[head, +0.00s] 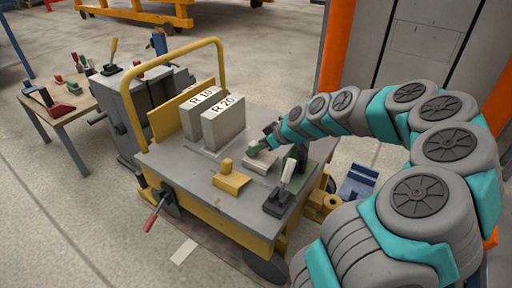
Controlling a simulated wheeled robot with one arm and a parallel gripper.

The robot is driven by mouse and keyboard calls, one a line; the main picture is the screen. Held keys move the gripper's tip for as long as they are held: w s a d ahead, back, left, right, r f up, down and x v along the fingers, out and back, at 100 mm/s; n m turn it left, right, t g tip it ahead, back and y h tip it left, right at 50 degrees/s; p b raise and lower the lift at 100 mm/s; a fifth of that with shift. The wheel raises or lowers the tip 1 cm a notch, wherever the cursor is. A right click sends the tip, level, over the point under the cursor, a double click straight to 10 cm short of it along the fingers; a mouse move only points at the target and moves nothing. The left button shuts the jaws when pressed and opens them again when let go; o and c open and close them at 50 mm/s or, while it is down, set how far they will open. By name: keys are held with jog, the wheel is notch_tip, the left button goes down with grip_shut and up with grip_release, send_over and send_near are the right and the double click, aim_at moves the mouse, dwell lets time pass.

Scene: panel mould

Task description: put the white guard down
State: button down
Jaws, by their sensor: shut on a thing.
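My gripper (256,148) is at the end of the grey and teal arm, low over the right part of the cart top (190,166). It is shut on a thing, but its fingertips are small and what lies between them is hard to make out. A pale flat piece (260,166) shows right under the fingers and may be the white guard. I cannot tell whether this piece rests on the cart top or hangs just above it.
A yellow block (231,178) lies left of my gripper. A dark clamp with a white lever (287,172) stands in front of it. Grey blocks marked R 10 (202,94) and R 20 (223,121) stand behind. A table with tools (62,108) is at left.

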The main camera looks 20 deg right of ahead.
jog(key=shift+f, duration=0.2)
jog(key=c, duration=0.5)
grip_release()
jog(key=shift+r, duration=0.1)
